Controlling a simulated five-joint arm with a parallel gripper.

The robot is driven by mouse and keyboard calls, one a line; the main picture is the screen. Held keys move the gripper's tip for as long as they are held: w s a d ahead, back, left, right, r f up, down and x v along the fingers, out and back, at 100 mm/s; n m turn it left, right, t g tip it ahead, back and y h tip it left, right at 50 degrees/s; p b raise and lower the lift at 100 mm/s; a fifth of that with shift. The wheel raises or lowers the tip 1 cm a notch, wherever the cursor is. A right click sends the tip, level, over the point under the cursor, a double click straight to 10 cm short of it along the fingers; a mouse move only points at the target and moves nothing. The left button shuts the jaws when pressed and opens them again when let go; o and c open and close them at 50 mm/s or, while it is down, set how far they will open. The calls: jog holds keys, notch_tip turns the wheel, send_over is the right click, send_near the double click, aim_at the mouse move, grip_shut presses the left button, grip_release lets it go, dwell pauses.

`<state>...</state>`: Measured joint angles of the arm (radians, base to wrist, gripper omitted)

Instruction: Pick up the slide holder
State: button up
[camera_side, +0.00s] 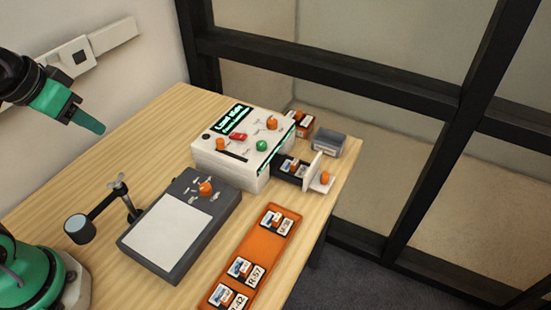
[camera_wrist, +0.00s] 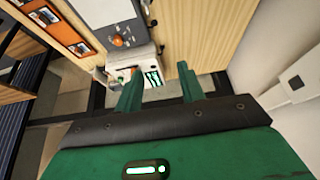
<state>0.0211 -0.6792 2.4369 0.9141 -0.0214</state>
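An orange tray (camera_side: 264,244) holding several small labelled slides lies flat near the table's front right edge. A slide (camera_side: 277,221) with an orange grip sits at its far end, apart from the others. Another slide (camera_side: 292,166) sits on the dark drawer that sticks out of the white machine. Which of these the task calls the slide holder I cannot tell. My gripper (camera_side: 96,126) is raised at the upper left, well away from the tray and machine. In the wrist view my gripper (camera_wrist: 157,90) is open, its green fingers apart with nothing between them.
The white machine (camera_side: 220,163) with knobs stands at the table's back right. A grey box (camera_side: 328,144) sits behind its drawer. A dark pad with a white panel (camera_side: 170,238) and a jointed stand (camera_side: 103,207) occupy the middle. The wooden table (camera_side: 130,145) is clear at the back left.

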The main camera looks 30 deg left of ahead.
jog(key=w+d+r+g, duration=0.25)
jog(key=w+d, duration=0.25)
jog(key=w, duration=0.5)
jog(key=g, duration=0.3)
send_over(294, 163)
jog(key=f, duration=1.7)
jog(key=shift+s+a, duration=0.1)
jog(key=shift+a, duration=0.2)
jog(key=shift+d+f, duration=0.35)
jog(key=shift+f, duration=1.35)
jog(key=shift+f, duration=2.6)
